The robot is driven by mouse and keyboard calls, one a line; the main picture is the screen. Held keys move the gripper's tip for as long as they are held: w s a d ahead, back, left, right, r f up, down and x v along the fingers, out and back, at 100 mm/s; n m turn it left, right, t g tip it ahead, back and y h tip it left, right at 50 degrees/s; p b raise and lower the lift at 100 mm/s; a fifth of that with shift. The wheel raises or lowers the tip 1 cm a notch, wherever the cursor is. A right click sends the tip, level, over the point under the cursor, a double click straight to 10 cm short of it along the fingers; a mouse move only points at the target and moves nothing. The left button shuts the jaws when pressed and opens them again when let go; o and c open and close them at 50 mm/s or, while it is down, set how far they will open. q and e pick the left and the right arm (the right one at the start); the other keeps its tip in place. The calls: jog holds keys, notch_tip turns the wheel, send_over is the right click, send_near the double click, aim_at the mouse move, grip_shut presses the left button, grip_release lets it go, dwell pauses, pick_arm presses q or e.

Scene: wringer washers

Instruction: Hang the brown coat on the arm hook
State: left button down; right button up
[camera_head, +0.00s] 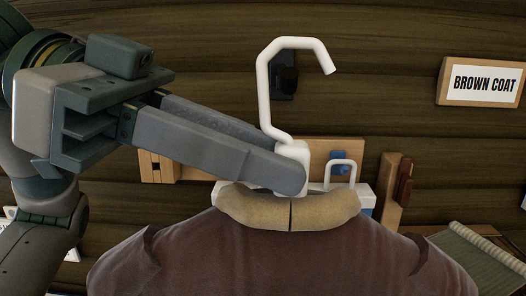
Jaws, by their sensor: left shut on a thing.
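The brown coat (290,258) with a tan collar (250,208) fills the lower middle, upright on a white hanger. The hanger's white hook (264,90) rises above the collar, its open end pointing right and down. My left gripper (290,172) comes in from the left and is shut on the hanger's neck, just above the collar. A dark fitting (287,80) on the wall shows within the outline of the hanger hook. I cannot tell if it is the arm hook, or whether the hanger touches it. My right gripper is not in view.
A sign reading BROWN COAT (485,83) is on the plank wall at the right. Behind the collar are a wooden board (322,152) and a white loop (341,163). A wooden upright (391,185) and a green slatted or cloth item (478,255) stand at the right.

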pick_arm(q)
jog(key=shift+w+d, duration=0.1)
jog(key=shift+w, duration=0.05)
jog(key=shift+w+r, duration=0.1)
jog(key=shift+w, duration=1)
jog(key=w+p, duration=0.4)
jog(key=w, duration=1)
jog(key=shift+w, duration=0.35)
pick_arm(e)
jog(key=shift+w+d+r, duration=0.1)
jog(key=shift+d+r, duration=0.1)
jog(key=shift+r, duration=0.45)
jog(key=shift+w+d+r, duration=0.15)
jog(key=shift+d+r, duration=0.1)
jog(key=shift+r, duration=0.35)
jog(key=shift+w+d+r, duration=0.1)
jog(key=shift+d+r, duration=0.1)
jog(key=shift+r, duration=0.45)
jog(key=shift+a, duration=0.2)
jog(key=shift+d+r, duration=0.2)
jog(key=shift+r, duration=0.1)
